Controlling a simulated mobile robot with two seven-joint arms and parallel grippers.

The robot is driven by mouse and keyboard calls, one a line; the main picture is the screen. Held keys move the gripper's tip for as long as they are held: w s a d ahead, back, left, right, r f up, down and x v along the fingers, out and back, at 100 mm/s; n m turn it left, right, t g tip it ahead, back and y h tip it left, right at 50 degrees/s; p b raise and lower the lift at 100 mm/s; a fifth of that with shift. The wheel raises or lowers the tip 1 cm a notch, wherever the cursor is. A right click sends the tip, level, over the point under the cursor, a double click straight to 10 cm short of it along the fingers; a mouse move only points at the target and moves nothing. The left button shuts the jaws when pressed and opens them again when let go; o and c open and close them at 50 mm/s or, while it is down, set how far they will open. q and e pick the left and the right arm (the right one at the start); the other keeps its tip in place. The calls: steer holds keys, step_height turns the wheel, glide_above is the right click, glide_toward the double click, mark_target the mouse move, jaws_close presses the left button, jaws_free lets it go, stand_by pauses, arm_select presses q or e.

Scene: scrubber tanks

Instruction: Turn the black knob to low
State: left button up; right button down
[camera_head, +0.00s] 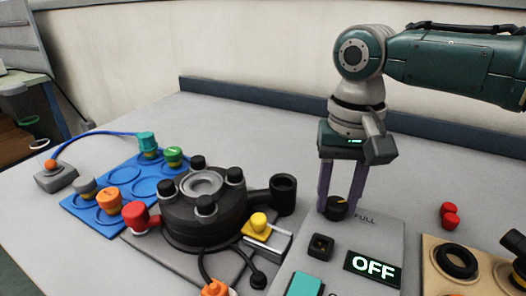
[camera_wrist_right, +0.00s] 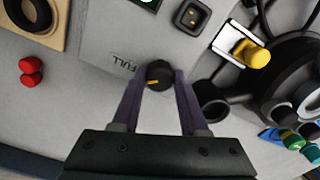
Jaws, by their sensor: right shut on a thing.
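The black knob (camera_head: 337,209) sits at the back edge of the grey control panel (camera_head: 318,256). It also shows in the right wrist view (camera_wrist_right: 161,72), with an orange pointer mark on its top. The word FULL is printed beside it; I see no LOW label. My right gripper (camera_head: 340,203) comes down from above with its purple fingers on either side of the knob. In the right wrist view the fingertips (camera_wrist_right: 160,80) close on the knob's sides. The panel's display (camera_head: 373,269) reads OFF. My left gripper is out of view.
A black round fixture (camera_head: 205,215) with several posts stands left of the panel. A blue tray (camera_head: 125,180) with coloured caps lies further left. Two red caps (camera_head: 450,214) and a tan board (camera_head: 435,255) are on the right. The table behind the panel is clear.

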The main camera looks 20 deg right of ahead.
steer(key=shift+r+n+p, duration=0.15)
steer(key=shift+n+p, duration=0.5)
steer(key=shift+n, duration=0.15)
steer(key=n+p, duration=0.1)
steer(key=n, duration=0.1)
steer(key=shift+n, duration=0.4)
steer(key=n+p, duration=0.1)
steer(key=n, duration=0.3)
steer(key=shift+p, duration=0.3)
steer(key=shift+n, duration=1.1)
steer(key=shift+c, duration=2.2)
jaws_free()
